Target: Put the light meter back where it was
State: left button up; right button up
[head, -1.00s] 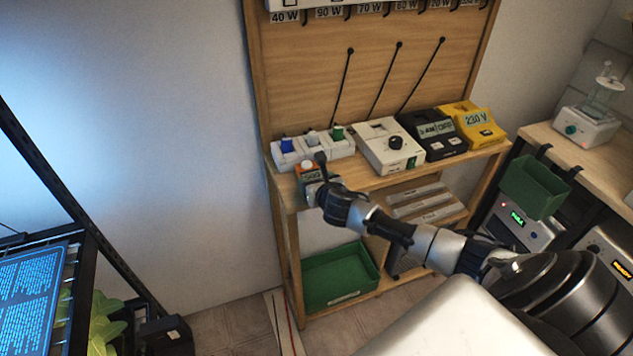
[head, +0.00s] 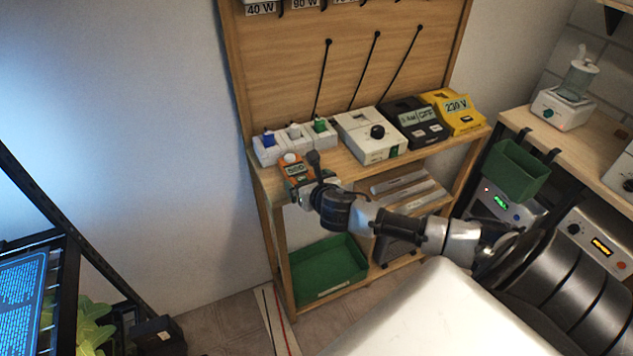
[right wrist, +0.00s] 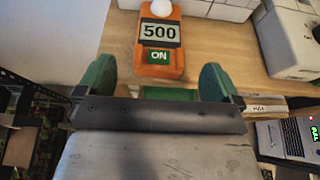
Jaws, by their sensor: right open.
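The light meter (head: 296,172) is orange with a white dome and lies on the front left of the wooden shelf, before the white switch boxes. In the right wrist view the light meter (right wrist: 161,52) shows "500" and a green "ON" label. My right gripper (head: 313,180) is at the shelf's front edge, just in front of the meter. In the right wrist view my right gripper (right wrist: 157,85) has its green-padded fingers apart, with the meter beyond them and clear of them. My left gripper is not in view.
White switch boxes (head: 296,138), a white dial box (head: 369,136), a black meter (head: 413,121) and a yellow meter (head: 454,110) line the shelf behind. A green bin (head: 328,270) sits below. Another green bin (head: 516,170) hangs at the right.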

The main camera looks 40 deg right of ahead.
jog(key=v, duration=0.5)
jog(key=shift+s+a+r, duration=0.15)
jog(key=shift+s, duration=0.2)
